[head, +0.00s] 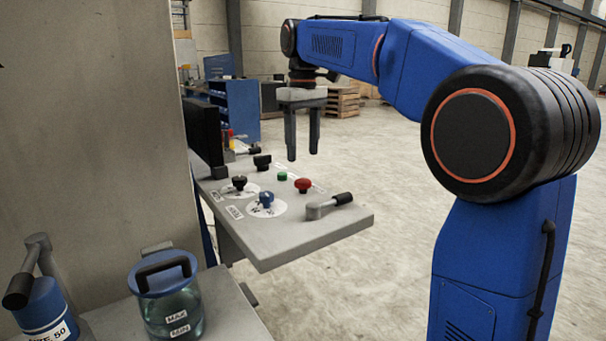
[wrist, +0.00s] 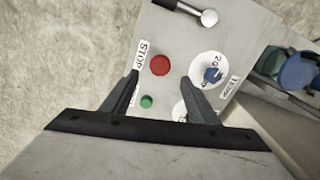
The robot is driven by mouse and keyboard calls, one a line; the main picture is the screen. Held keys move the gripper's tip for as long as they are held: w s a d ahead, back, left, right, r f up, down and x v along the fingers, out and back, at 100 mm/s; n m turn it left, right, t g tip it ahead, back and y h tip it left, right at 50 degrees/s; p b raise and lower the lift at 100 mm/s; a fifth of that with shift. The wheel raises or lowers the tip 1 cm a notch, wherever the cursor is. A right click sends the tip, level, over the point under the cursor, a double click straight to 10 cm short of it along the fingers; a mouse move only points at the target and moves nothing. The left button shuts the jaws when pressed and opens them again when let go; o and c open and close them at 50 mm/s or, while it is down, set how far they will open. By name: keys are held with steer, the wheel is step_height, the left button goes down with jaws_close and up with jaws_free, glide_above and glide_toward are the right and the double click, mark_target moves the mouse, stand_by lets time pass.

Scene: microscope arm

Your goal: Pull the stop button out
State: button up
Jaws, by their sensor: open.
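The stop button is a red mushroom knob (head: 303,185) on the grey control panel (head: 300,248). In the wrist view the red button (wrist: 160,65) sits beside a label reading STOP, ahead of the fingertips and between their lines. My gripper (head: 302,156) is open, points down and hangs above the panel, apart from the button. In the wrist view my gripper (wrist: 162,82) shows its two dark fingers spread wide with nothing between them. How far the button stands out from the panel is too small to tell.
A green button (head: 282,176) is next to the red one. A blue knob (head: 266,199), black knobs (head: 239,183) and a lever (head: 330,205) stand on the panel. A dark upright screen (head: 203,134) is at its back left. A lidded jar (head: 168,295) stands front left.

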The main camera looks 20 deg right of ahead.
mark_target(303, 180)
step_height(303, 180, down, 8)
steer(key=shift+r, duration=0.2)
jaws_close()
steer(key=shift+r, duration=0.85)
jaws_free()
step_height(303, 180, up, 17)
steer(key=shift+r, duration=0.2)
stand_by(0.4)
